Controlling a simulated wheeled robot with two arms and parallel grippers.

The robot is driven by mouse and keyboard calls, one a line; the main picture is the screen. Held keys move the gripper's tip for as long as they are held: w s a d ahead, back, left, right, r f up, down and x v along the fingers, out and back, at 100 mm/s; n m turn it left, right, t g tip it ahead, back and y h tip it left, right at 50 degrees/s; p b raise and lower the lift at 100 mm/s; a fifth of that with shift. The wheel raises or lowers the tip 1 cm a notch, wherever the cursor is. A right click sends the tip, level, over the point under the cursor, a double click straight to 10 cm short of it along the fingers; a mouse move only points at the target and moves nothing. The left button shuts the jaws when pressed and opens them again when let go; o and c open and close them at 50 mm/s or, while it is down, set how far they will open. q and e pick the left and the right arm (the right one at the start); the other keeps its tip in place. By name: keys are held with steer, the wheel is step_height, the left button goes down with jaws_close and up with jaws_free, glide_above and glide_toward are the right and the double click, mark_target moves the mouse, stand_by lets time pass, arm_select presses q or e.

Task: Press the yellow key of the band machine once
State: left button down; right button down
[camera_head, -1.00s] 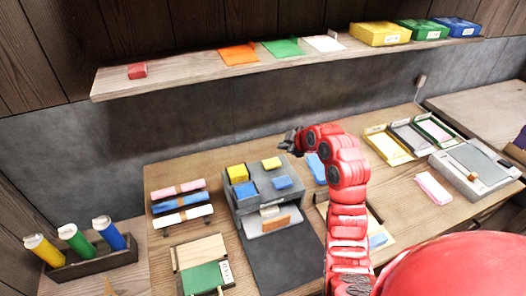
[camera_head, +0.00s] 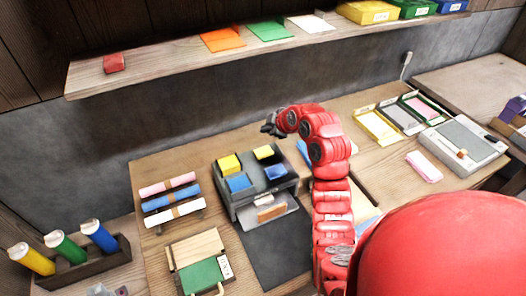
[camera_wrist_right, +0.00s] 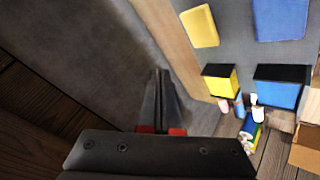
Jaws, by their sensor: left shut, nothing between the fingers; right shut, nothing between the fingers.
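The grey band machine (camera_head: 277,217) stands on the table in the middle of the head view. It carries two yellow and two blue parts. The flat yellow key (camera_head: 264,152) appears to be the one at the back right; in the right wrist view it shows as a flat yellow pad (camera_wrist_right: 199,26). A second yellow part (camera_head: 228,163) is at the back left. My right gripper (camera_head: 268,129) is shut and empty, above and behind the machine's back edge, apart from the key; its fingers show in the wrist view (camera_wrist_right: 158,85).
A wooden shelf (camera_head: 180,62) with coloured sheets and boxes runs above the table. Rolls (camera_head: 172,204) and a green-covered board (camera_head: 202,276) lie left of the machine. Trays (camera_head: 376,126) stand to the right. The grey wall (camera_head: 190,130) is close behind.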

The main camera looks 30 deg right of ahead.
mark_target(263, 150)
step_height(263, 150, down, 6)
steer(key=shift+f+b, duration=0.25)
steer(key=shift+b, duration=0.8)
steer(key=shift+f+b, duration=0.3)
steer(key=shift+f, duration=0.1)
stand_by(0.8)
steer(key=shift+f+b, duration=0.4)
steer(key=shift+b, duration=0.3)
steer(key=shift+s+f+b, duration=0.1)
steer(key=shift+f+b, duration=0.65)
steer(key=shift+f, duration=0.1)
stand_by(0.7)
steer(key=shift+r, duration=1.35)
